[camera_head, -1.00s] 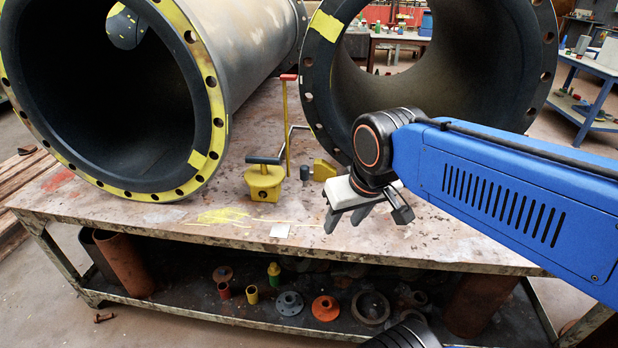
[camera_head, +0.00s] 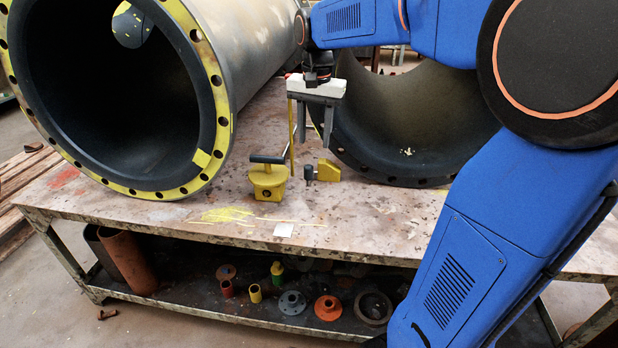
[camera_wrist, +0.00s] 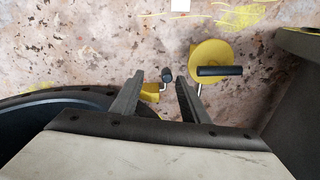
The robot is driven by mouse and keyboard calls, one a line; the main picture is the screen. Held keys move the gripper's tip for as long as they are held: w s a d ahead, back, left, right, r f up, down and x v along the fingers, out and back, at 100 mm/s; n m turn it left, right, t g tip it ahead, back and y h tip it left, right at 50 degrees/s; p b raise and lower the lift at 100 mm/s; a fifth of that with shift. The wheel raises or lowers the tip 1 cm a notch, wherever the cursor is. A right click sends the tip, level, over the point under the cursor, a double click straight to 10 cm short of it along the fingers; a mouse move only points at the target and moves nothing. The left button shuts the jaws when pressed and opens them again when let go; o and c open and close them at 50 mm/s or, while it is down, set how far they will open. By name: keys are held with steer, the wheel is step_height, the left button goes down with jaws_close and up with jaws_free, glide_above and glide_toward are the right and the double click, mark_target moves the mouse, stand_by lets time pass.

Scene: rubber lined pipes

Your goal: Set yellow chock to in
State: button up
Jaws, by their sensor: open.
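The yellow chock (camera_head: 328,171) is a small wedge on the table beside the right pipe's lower rim. A dark round-topped knob (camera_head: 309,173) stands at its left. In the wrist view the chock (camera_wrist: 151,92) is partly hidden behind a finger, and the knob (camera_wrist: 167,75) shows between the fingers. My gripper (camera_head: 314,138) is open and empty, pointing down above the knob and chock, apart from both. Its fingers also show in the wrist view (camera_wrist: 160,82).
A yellow round-topped block with a black bar handle (camera_head: 268,178) stands left of the chock. A thin yellow rod (camera_head: 291,130) rises behind. Large pipes flank them, left (camera_head: 215,110) and right (camera_head: 400,165). The table front (camera_head: 340,215) is mostly clear.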

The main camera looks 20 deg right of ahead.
steer(key=m, duration=0.2)
glide_above(310, 176)
steer(key=w, duration=0.2)
steer(key=shift+g, duration=0.4)
steer(key=f, duration=1.8)
steer(key=shift+s+d, duration=0.15)
steer(key=shift+d, duration=0.05)
steer(key=shift+r, duration=0.1)
steer(key=shift+c, duration=0.2)
steer(key=shift+d, duration=0.1)
jaws_close()
